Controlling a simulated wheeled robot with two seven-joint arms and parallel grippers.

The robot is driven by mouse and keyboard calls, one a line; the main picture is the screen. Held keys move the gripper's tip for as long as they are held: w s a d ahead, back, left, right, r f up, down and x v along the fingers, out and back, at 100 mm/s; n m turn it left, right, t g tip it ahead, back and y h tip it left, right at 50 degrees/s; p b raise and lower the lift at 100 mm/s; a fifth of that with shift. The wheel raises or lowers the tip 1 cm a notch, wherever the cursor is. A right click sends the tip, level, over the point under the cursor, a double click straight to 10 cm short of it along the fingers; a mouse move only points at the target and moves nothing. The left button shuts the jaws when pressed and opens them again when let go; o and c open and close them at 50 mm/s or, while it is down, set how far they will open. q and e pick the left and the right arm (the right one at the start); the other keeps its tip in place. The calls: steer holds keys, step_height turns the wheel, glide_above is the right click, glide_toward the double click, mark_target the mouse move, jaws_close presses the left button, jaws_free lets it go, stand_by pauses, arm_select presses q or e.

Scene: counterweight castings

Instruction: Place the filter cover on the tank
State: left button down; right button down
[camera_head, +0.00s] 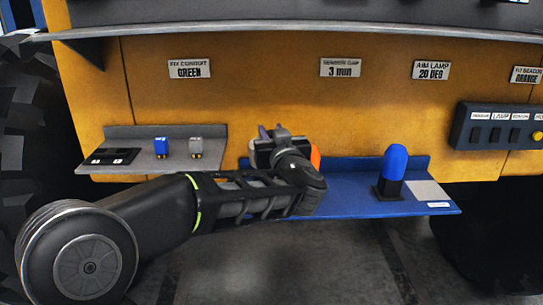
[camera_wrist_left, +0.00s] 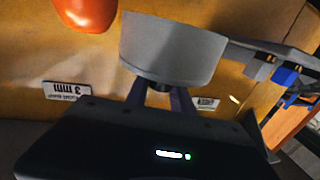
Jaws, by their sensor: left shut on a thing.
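My left gripper (camera_head: 271,137) is over the left part of the blue shelf, its arm crossing from the lower left. In the left wrist view its two fingers (camera_wrist_left: 162,91) are shut on a grey, round, cup-like part (camera_wrist_left: 172,47), which looks like the filter cover. In the head view only a little of this grey part (camera_head: 284,132) shows above the gripper. An orange-red rounded object (camera_wrist_left: 85,12) is beside it in the wrist view; its edge (camera_head: 316,157) shows behind the gripper in the head view. I cannot identify a tank. My right gripper is not in view.
The blue shelf (camera_head: 345,202) carries a blue-capped lamp-like part (camera_head: 395,166) on a black base. A grey shelf (camera_head: 132,135) at the left holds a blue and a grey connector. A switch panel (camera_head: 496,126) is at the right. A grey ledge (camera_head: 300,27) runs above.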

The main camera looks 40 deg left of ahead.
arm_select(q)
step_height(320, 180, up, 6)
steer(key=shift+f, duration=0.1)
stand_by(1.0)
